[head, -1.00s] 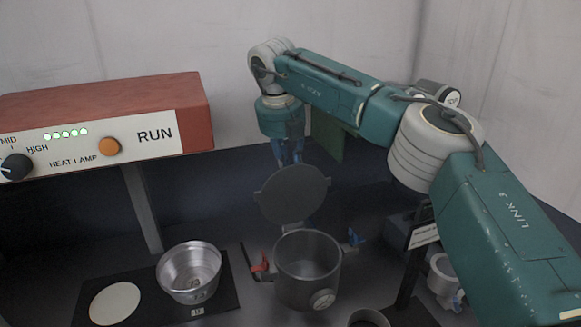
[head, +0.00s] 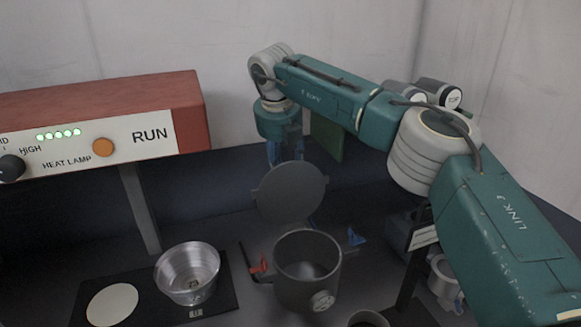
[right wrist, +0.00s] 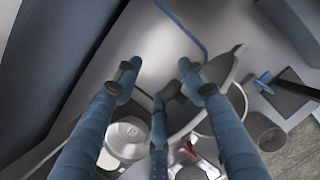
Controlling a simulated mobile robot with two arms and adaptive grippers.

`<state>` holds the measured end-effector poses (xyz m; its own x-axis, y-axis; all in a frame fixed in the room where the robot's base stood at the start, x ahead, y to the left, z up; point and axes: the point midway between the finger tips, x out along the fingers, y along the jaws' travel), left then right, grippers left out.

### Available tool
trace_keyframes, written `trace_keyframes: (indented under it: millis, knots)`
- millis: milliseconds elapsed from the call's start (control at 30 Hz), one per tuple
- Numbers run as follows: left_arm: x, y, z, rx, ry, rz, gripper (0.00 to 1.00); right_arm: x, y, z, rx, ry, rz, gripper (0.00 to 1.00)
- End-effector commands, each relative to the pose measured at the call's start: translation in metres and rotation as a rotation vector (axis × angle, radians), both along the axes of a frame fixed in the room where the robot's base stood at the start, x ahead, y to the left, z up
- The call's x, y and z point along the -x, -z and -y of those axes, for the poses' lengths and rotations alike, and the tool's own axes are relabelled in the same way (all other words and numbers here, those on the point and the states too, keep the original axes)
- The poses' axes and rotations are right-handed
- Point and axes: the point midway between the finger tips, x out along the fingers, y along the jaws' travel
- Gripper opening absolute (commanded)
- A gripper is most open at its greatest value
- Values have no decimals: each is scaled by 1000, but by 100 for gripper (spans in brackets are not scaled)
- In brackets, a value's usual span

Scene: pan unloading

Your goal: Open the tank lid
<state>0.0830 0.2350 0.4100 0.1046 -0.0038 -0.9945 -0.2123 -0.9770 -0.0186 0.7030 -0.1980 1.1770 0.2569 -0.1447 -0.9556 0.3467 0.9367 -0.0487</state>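The tank (head: 306,285) is a dark grey round pot with a round badge on its front. Its mouth is uncovered. The round grey tank lid (head: 290,192) stands raised on its hinge at the back of the tank. My right gripper (head: 284,152) reaches down behind the lid, which hides its fingertips. In the right wrist view its blue fingers (right wrist: 158,86) are spread and hold nothing. The lid's edge (right wrist: 228,72) shows beside the right finger there; whether they touch is unclear. My left gripper is not in view.
A metal pan (head: 188,274) stands on a black mat (head: 222,292) left of the tank, beside a pale disc (head: 113,304). A red handle (head: 259,266) and a blue handle (head: 355,237) flank the tank. A heat lamp unit (head: 190,105) overhangs the left side.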

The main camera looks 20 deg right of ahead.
Motion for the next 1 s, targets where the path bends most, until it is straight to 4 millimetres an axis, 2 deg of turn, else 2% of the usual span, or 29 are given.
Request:
trace_keyframes:
  millis: [100,267,433,700,833,1000]
  knots:
    - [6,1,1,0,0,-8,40,1,2,-1,-1,1,-6,41]
    - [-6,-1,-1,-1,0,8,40,2,-3,-2,-4,1,-4,41]
    - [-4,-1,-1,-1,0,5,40,4,-26,-5,-5,0,-4,41]
    - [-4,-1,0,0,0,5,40,11,-78,-13,-5,-1,-12,41]
    - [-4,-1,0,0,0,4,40,13,-95,-15,-4,-1,-15,41]
    - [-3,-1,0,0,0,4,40,15,-103,-16,-4,-1,-19,41]
